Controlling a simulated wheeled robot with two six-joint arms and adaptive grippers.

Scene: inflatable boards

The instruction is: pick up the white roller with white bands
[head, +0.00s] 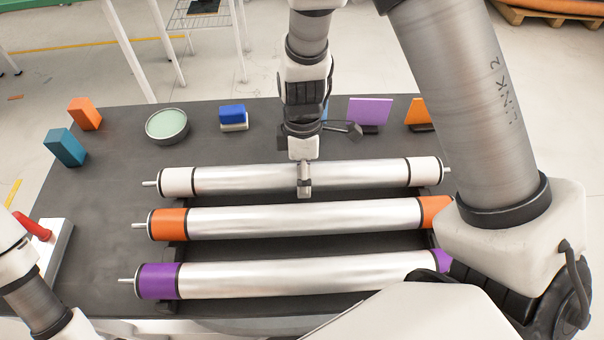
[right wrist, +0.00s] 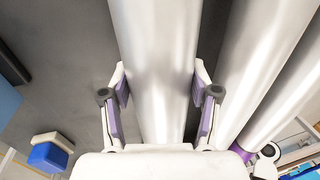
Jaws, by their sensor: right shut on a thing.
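The silver roller with white end bands (head: 250,178) lies across the far side of the table, beyond the other two rollers. My right gripper (head: 304,187) comes down over its middle from above. In the right wrist view the roller (right wrist: 158,60) runs between the two fingers, and the right gripper (right wrist: 160,108) is shut on it with a finger on each side. I cannot tell whether the roller is clear of its rack. My left arm shows at the lower left, but its gripper is not in view.
A roller with orange bands (head: 300,217) and one with purple bands (head: 300,275) lie nearer on the black rack.

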